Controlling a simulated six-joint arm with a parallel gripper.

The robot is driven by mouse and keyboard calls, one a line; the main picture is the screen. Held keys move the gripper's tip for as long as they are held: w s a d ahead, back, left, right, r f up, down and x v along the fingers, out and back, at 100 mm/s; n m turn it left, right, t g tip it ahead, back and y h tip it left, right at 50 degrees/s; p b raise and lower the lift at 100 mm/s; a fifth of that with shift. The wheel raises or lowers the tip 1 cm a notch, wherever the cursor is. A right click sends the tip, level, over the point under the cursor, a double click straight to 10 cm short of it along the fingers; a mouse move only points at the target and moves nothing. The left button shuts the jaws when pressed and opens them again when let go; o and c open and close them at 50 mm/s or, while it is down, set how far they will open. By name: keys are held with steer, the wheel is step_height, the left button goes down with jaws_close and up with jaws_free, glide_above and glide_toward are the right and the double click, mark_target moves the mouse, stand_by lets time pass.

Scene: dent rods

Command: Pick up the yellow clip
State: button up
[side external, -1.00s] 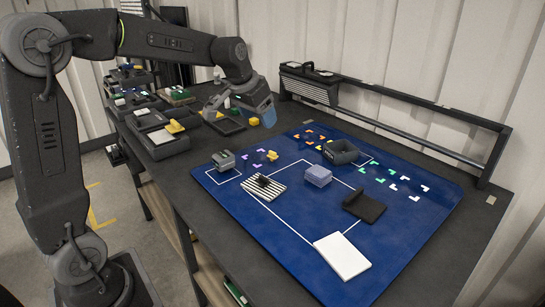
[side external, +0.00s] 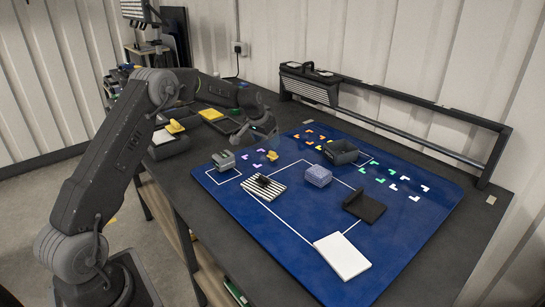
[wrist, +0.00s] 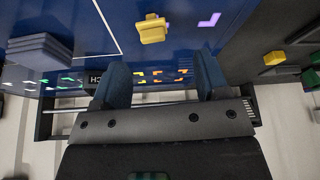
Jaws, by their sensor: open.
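The yellow clip (side external: 272,156) lies on the blue mat (side external: 290,245), near its far left part, beside some purple corner marks. In the wrist view the yellow clip (wrist: 152,29) shows beyond the fingertips, roughly ahead of the gap between them. My gripper (wrist: 162,65) is open, with two blue fingers spread apart and nothing between them. In the side view my gripper (side external: 260,134) is behind and slightly left of the clip, apart from it. Its fingertips are hard to make out there.
A grey box (side external: 224,160) stands left of the clip. A striped block (side external: 263,187), a lavender block (side external: 318,176), a dark open bin (side external: 341,152), a black holder (side external: 364,205) and a white plate (side external: 342,256) are on the mat. Another yellow piece (side external: 175,127) sits left.

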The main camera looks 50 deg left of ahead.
mark_target(273, 152)
steer(key=shift+d+x, duration=0.2)
steer(key=shift+x, duration=1.45)
steer(key=shift+d+x, duration=0.25)
steer(key=shift+x, duration=1.4)
steer(key=shift+c, duration=0.4)
steer(key=c, duration=0.9)
